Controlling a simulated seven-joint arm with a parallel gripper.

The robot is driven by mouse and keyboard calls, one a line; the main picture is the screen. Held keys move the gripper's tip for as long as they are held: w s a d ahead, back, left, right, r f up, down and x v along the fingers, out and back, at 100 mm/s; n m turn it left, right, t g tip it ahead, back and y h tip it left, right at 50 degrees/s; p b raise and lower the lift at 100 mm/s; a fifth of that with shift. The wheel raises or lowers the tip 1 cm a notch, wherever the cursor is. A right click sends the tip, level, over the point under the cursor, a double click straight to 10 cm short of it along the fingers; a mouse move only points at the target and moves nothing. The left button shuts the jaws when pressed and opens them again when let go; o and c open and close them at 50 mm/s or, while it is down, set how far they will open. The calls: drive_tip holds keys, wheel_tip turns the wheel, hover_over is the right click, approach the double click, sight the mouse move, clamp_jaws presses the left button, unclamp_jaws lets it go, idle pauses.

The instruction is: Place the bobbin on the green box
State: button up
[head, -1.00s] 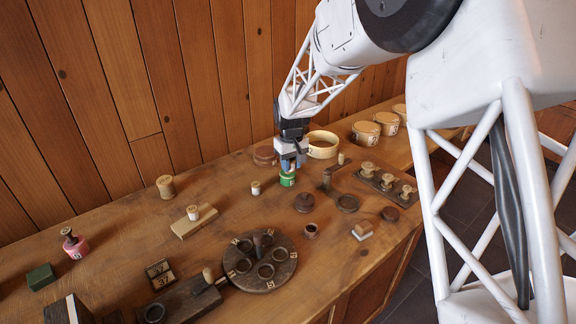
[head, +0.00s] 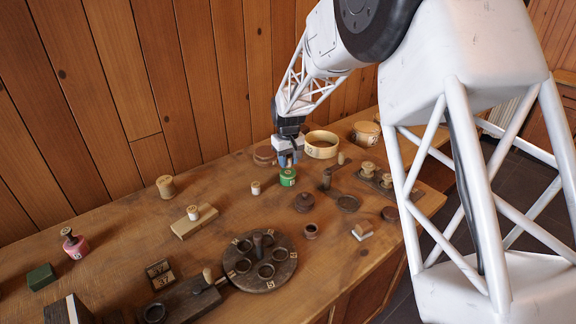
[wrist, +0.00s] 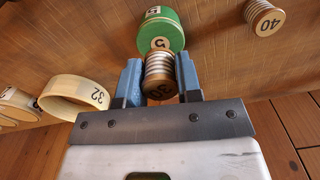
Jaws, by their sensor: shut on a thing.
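My gripper (head: 288,159) is shut on a small bobbin. In the wrist view the bobbin (wrist: 159,73) shows between the two blue fingers, wound in white thread with wooden ends, the near one marked 30. In the head view the fingers hide it. A round green box (head: 288,177) marked 5 stands on the bench just below the fingertips. In the wrist view the green box (wrist: 160,28) lies just beyond the bobbin; I cannot tell whether they touch. A separate dark green block (head: 41,277) is at the far left.
A small spool (head: 255,188) marked 40 stands left of the green box. A pale ring (head: 321,146) marked 32 lies behind it to the right. A round dark holder (head: 284,277) stands nearer.

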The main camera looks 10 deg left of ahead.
sight(288, 156)
drive_tip(key=shift+f, duration=1.15)
drive_tip(key=shift+f, duration=0.1)
drive_tip(key=o, duration=1)
drive_tip(key=shift+c, duration=0.2)
wheel_tip(288, 156, up, 12)
drive_tip(key=shift+r, duration=0.1)
